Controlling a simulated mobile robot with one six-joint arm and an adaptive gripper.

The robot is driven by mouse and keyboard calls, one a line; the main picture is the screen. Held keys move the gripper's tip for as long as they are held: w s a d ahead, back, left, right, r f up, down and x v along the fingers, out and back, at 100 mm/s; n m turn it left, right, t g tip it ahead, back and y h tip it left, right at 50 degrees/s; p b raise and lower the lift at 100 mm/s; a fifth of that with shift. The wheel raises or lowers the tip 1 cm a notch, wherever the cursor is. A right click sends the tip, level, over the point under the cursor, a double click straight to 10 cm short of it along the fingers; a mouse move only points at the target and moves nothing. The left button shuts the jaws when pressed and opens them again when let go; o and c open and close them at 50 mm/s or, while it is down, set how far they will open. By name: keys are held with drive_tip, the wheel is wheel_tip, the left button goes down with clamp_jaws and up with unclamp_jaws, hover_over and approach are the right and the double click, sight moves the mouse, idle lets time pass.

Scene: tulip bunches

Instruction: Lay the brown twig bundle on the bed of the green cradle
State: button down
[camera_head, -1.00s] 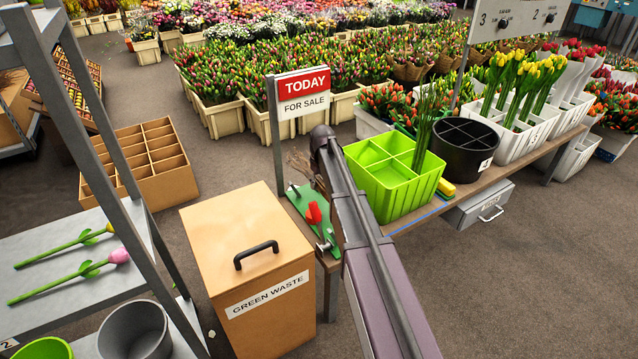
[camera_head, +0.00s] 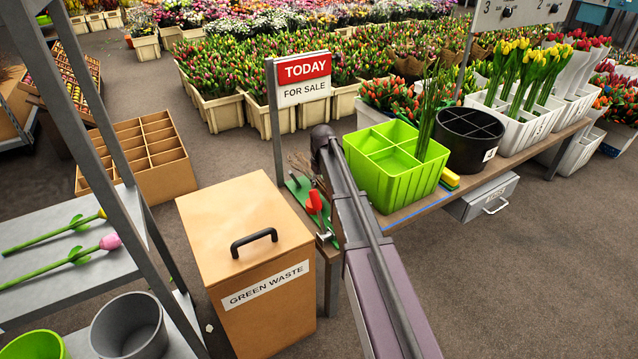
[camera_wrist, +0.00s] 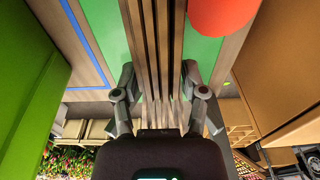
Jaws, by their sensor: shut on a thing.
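The brown twig bundle (camera_wrist: 152,38) runs lengthwise between the two fingers of my gripper (camera_wrist: 158,75) in the wrist view, which are shut on it. In the head view only the spread tips of the bundle (camera_head: 298,162) show, left of my arm's end; my arm hides the gripper and the rest. The green cradle (camera_head: 298,188) is on the bench, partly behind my arm, with a red handle (camera_head: 314,202) at its near part. In the wrist view, green cradle surface (camera_wrist: 201,50) shows behind the twigs, and a red part (camera_wrist: 222,12) is close on the right. Contact with the bed cannot be told.
A lime-green divided bin (camera_head: 385,180) stands just right of my arm. A wooden green-waste box (camera_head: 212,222) stands at the near left. A "today for sale" sign (camera_head: 303,80) rises behind the cradle. A black pot (camera_head: 468,150) stands farther right.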

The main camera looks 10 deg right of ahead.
drive_tip(key=shift+f, duration=0.4)
drive_tip(key=shift+c, duration=0.4)
unclamp_jaws()
drive_tip(key=shift+r, duration=0.2)
